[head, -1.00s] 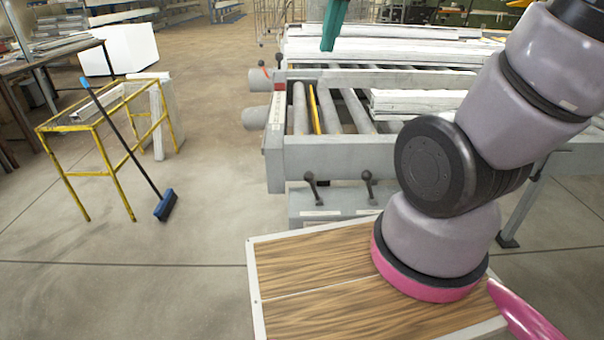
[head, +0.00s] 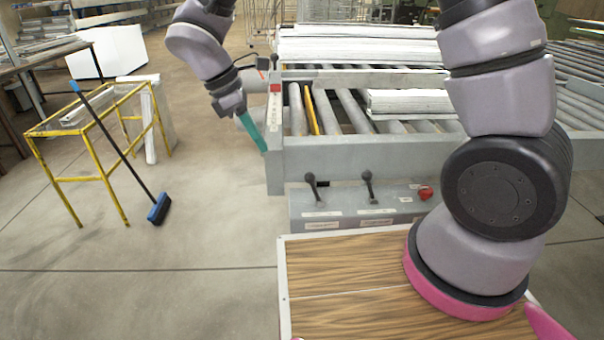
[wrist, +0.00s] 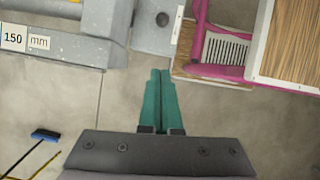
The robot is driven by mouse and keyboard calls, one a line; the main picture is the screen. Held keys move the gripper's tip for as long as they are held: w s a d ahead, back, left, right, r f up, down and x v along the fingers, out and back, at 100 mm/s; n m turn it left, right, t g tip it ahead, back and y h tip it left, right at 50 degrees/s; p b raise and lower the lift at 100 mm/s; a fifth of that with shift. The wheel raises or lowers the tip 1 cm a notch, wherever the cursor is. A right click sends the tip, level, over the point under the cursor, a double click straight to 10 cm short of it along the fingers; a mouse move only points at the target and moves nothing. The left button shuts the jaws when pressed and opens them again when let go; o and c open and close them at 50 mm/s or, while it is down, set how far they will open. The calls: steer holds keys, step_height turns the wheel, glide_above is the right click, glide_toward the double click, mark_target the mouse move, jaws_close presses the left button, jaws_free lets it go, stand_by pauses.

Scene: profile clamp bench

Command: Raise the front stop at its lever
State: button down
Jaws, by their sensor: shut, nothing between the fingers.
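Two black levers stand on the grey front panel (head: 345,208) of the roller bench: a left lever (head: 313,186) and a right lever (head: 368,184). Labels sit below them, too small to read, so I cannot tell which lever is the front stop's. A yellow bar (head: 313,112) lies between the rollers; I cannot tell if it is the stop. My gripper (head: 263,148), with teal fingers, points down beside the bench's left end, left of both levers and apart from them. In the wrist view its fingers (wrist: 160,72) are shut and empty above the floor.
A red button (head: 425,193) is right of the levers. White profiles (head: 410,103) lie on the rollers. A yellow frame (head: 60,180) with a blue broom (head: 158,209) stands left, with free floor between. A "150 mm" label (wrist: 25,38) shows in the wrist view.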

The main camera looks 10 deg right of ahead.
steer(key=shift+s+a+f+n, duration=0.3)
steer(key=shift+a+f+n, duration=0.1)
steer(key=shift+f, duration=0.3)
steer(key=shift+f, duration=0.1)
glide_toward(314, 190)
steer(key=shift+w+a+f, duration=0.1)
steer(key=shift+a+f, duration=0.1)
steer(key=shift+f, duration=0.8)
steer(key=shift+w+a+f, duration=0.1)
steer(key=shift+a+f, duration=0.05)
steer(key=shift+f, duration=0.8)
steer(key=shift+w, duration=0.1)
